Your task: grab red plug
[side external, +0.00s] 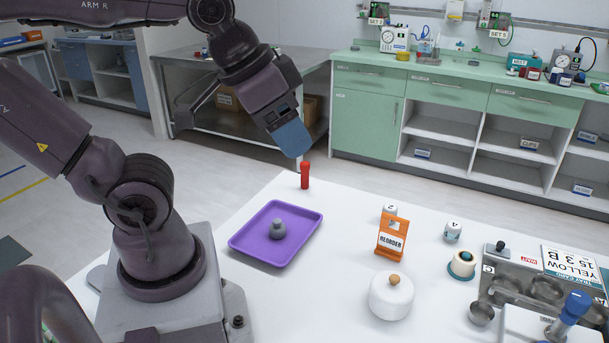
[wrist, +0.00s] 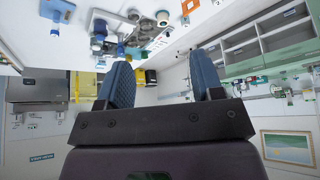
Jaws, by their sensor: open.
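A small red plug (side external: 305,176) stands upright near the far edge of the white table (side external: 215,287) in the side view. My gripper (side external: 297,152) is just above it and slightly left in that picture, its blue finger pointing down and to the right. The plug and the finger look close but apart; the exact depth gap is hard to judge. In the wrist view, my two blue fingers (wrist: 160,62) are spread with nothing between them. I cannot make out the red plug in the wrist view.
A purple tray (side external: 249,247) with a grey knobbed piece (side external: 279,229) lies in front of the plug. An orange REORDER stand (side external: 392,236), a white lidded pot (side external: 391,297) and small labelled jars stand to the right. A metal rack (side external: 500,298) is at far right.

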